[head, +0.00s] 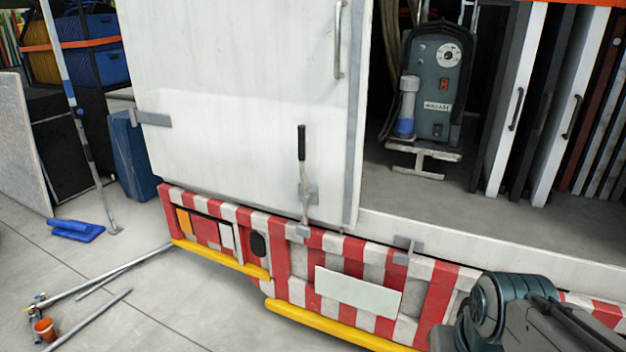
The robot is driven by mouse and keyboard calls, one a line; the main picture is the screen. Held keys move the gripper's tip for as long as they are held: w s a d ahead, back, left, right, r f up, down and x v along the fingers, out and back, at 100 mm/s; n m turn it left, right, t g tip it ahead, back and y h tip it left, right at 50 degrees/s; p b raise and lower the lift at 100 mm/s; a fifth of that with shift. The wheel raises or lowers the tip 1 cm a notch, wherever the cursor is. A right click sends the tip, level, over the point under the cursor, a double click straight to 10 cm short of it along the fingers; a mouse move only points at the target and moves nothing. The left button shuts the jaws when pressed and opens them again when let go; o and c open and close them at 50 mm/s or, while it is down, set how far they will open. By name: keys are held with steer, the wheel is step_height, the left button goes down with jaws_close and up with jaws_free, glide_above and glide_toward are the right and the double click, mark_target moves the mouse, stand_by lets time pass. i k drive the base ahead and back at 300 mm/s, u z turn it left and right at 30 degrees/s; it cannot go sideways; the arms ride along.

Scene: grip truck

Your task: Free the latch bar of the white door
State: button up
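The white door (240,90) fills the upper middle of the head view, covering the left part of the truck's opening. Its latch bar (302,170) stands upright near the door's lower right, with a black grip at the top. The bar's lower end sits at a grey bracket (303,230) on the sill below the door. A second, empty-looking bracket (408,244) is on the sill to the right. My arm shows at the lower right, apart from the bar. My gripper is not in view.
A grey-green machine (432,85) stands inside the open right part of the truck. The striped bumper (285,255) runs below the door. A blue case (130,155) stands beside the door.

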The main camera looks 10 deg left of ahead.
mark_target(306, 196)
steer(key=u, duration=0.6)
steer(key=i, duration=1.05)
steer(key=u, duration=0.1)
